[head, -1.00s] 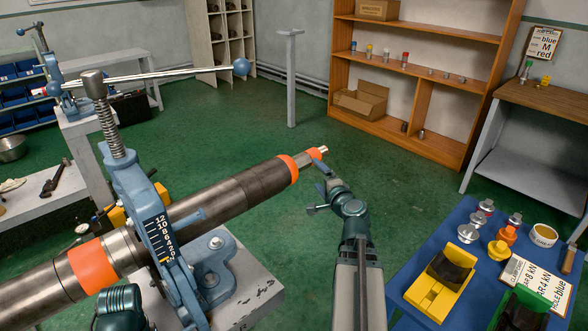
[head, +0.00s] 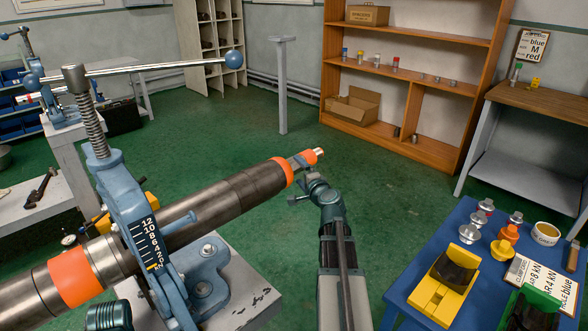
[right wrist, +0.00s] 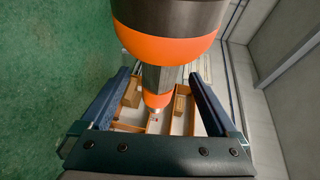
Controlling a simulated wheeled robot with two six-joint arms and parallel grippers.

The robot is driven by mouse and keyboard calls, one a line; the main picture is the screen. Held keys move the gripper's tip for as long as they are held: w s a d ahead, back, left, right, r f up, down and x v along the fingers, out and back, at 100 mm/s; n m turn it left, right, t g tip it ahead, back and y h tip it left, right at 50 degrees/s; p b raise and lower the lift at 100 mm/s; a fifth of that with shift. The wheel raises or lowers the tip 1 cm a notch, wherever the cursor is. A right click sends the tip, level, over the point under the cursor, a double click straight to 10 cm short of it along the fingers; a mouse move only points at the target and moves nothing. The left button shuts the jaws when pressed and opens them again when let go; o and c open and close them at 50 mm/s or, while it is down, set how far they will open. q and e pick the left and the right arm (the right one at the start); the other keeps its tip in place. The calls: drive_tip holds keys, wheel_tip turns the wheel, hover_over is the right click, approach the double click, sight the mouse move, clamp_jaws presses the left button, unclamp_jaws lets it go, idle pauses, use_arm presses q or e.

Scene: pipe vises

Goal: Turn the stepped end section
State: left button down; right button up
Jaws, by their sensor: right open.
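A long dark steel pipe (head: 232,200) slants up to the right through a blue vise (head: 130,205). Its right end has an orange band (head: 281,172), then a narrower grey stepped end section with an orange ring (head: 310,157) and a bright tip (head: 319,153). My right gripper (head: 302,166) is at this end section, partly hidden in the head view. In the right wrist view its open fingers (right wrist: 160,78) stand on either side of the grey stepped section (right wrist: 160,78), with gaps visible. A teal part of my left arm shows at the bottom left; its gripper is out of view.
A blue table (head: 400,290) at the lower right holds a yellow block (head: 445,280), several metal fittings and a label card. A wooden shelf (head: 405,110) stands behind. The vise's long handle (head: 150,70) reaches right above the pipe. Green floor is clear beyond the pipe end.

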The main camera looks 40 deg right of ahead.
sight(297, 168)
drive_tip(key=shift+b+x, duration=0.3)
drive_tip(key=shift+x, duration=2.45)
drive_tip(key=shift+r, duration=0.1)
drive_tip(key=c, duration=1.4)
